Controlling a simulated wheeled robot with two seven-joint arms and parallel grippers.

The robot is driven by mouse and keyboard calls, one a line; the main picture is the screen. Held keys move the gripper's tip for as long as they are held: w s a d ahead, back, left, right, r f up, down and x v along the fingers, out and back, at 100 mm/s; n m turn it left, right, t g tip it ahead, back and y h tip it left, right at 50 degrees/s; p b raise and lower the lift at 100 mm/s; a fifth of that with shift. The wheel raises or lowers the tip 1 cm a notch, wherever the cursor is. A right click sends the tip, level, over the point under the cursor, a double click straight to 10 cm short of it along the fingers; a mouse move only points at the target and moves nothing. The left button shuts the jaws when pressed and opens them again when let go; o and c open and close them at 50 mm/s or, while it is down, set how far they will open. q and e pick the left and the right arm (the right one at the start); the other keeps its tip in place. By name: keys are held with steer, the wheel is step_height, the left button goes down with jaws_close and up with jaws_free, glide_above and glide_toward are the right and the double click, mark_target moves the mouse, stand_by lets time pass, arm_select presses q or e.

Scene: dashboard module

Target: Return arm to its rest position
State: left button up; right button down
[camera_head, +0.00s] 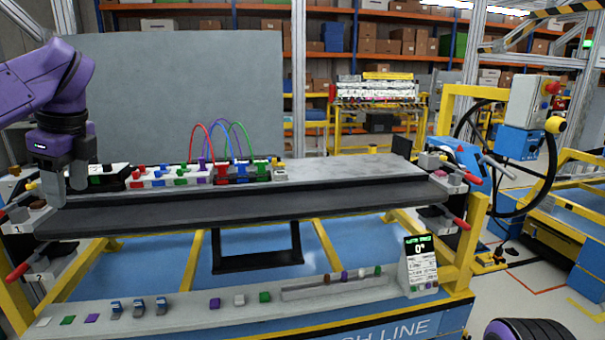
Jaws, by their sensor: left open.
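My left arm (45,82) is purple and comes in from the left edge. The dashboard module is a long dark panel held across the yellow and blue stand. My right gripper is out of view.
Behind the panel, a white connector strip (165,178) carries coloured plugs and looped red, blue and green cables (238,141). Red-handled clamps (461,223) stand at both ends. A front ledge (190,315) holds coloured buttons and a small display (419,250). A steering wheel (548,165) is at right.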

arm_select(q)
steer(key=w+a+f+m+t+y, duration=0.1)
steer(key=w+f+m+t+y, duration=0.2)
steer(key=w+f+m+y, duration=0.9)
steer(key=s+d+f+m+t+h, duration=0.25)
steer(key=d+f+m+t, duration=0.2)
steer(key=f+m, duration=0.6)
steer(key=s+d+f+m+t+h, duration=0.1)
steer(key=d+f+m+t+h, duration=0.3)
steer(key=f+m, duration=0.65)
steer(key=s+d+f+m+g+h, duration=0.2)
steer(key=s+d+f+m, duration=0.1)
steer(key=s+f+m, duration=0.45)
steer(key=s+d+f+m+g+h, duration=0.25)
steer(key=s+d+f+m, duration=0.2)
steer(key=s+f, duration=0.45)
steer(key=s+f+m+g, duration=0.1)
steer(key=s+f, duration=0.2)
steer(key=s, duration=0.4)
steer(key=s+f+m+g, duration=0.1)
steer(key=s+f+g, duration=0.1)
steer(key=s+f, duration=0.2)
steer(key=s+f+m+g+h, duration=0.1)
steer(key=s+f+m, duration=0.1)
steer(key=s, duration=0.7)
steer(key=shift+s+a+f, duration=0.35)
steer(key=shift+s+f, duration=0.05)
steer(key=shift+f, duration=0.4)
